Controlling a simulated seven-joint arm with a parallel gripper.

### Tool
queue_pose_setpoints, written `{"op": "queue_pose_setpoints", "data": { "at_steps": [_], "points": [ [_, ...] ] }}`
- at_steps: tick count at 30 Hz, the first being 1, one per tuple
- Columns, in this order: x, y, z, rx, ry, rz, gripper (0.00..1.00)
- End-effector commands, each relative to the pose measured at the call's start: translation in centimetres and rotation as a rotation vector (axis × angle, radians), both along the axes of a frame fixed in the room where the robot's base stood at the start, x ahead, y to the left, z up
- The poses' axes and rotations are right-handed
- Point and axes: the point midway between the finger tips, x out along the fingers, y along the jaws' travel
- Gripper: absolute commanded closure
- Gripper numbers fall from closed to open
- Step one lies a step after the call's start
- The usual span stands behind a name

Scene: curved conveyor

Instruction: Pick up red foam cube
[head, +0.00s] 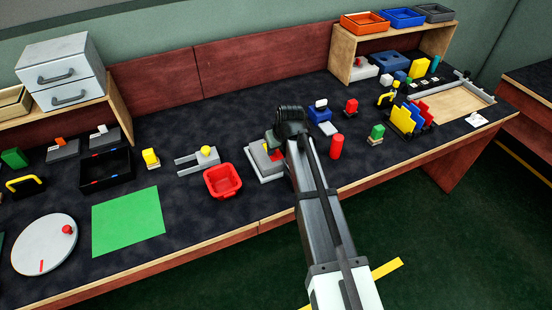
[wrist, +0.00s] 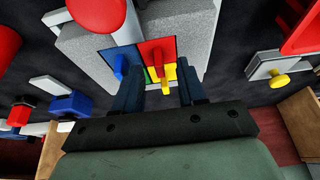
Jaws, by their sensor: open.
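No red piece here is plainly a foam cube. In the head view a small red block (head: 351,106) stands right of my gripper (head: 291,118); it appears as a red piece (wrist: 18,115) at the left of the wrist view. My gripper is open above a grey block (head: 261,161). In the wrist view its two dark fingers (wrist: 158,80) stand apart near a panel with blue, red, green and yellow patches on the grey block (wrist: 82,48). A blue knob (wrist: 121,66) and a yellow piece (wrist: 164,74) show there. I see nothing held.
A red cylinder (head: 336,146) stands right of my arm. A red bin (head: 222,181) and a yellow knob on a grey fixture (head: 206,151) are to the left. A blue piece (head: 320,112) lies behind. A green sheet (head: 128,222) lies on the table at left.

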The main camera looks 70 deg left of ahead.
Motion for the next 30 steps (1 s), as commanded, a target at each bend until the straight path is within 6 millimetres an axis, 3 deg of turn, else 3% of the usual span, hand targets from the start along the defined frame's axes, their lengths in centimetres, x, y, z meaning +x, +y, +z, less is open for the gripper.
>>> {"op": "queue_pose_setpoints", "data": {
  "at_steps": [4,11,24,30],
  "points": [
    [0.06,0.64,-1.44,-0.001,0.0,0.0,0.6],
    [0.04,0.65,-1.51,0.0,0.0,0.0,0.6],
    [0.04,0.64,-1.49,0.0,0.0,0.0,1.0],
    [0.04,0.64,-1.49,0.0,0.0,0.0,1.0]
  ]
}}
